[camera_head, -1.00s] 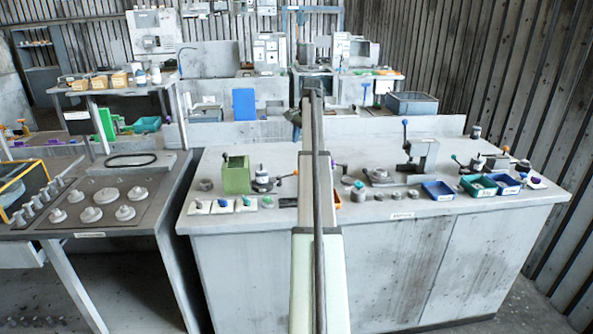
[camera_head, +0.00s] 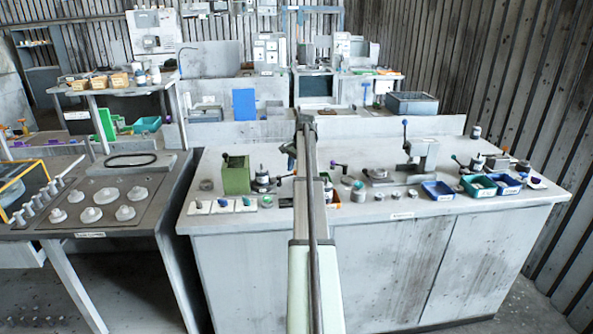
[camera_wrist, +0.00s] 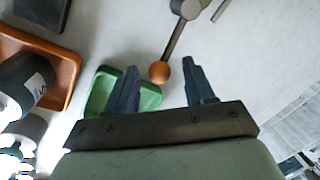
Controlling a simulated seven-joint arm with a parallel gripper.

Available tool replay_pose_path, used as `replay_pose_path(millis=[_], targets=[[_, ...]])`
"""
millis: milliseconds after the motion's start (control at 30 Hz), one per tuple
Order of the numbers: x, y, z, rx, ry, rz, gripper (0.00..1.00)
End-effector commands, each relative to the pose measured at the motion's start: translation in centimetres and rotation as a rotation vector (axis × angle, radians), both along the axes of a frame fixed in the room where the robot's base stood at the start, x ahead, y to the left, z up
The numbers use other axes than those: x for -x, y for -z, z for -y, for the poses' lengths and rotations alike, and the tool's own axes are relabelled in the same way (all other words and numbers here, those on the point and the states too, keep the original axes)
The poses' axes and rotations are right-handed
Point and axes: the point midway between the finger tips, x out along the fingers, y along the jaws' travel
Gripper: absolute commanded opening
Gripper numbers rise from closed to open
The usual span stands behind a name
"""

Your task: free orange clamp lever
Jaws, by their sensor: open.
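In the wrist view, the orange ball knob (camera_wrist: 159,72) sits at the end of a grey clamp lever (camera_wrist: 174,38). The lever runs up to a round grey hub at the top. My gripper (camera_wrist: 158,64) is open, with one dark finger on each side of the knob and a gap to both; contact is not visible. In the head view, my gripper (camera_head: 290,158) hangs at the arm's far end, over the bench beside the dark clamp (camera_head: 262,180). The lever's knob is hard to make out there, partly hidden by my arm.
A green tray (camera_wrist: 148,97) lies under my left finger, and an orange tray (camera_wrist: 68,52) holding dark cylinders stands farther left. A green box (camera_head: 236,176) stands left of the clamp. Blue bins (camera_head: 437,190) and another clamp stand (camera_head: 424,152) are to the right.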

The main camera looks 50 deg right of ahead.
Motion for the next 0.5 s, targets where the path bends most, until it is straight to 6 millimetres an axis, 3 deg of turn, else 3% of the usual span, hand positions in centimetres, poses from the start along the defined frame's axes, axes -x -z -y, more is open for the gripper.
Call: replay_pose_path(millis=[367, 500], targets=[[-0.06, 0.31, 0.0, 0.0, 0.0, 0.0, 0.53], [-0.07, 0.3, 0.0, 0.0, 0.0, 0.0, 0.39]])
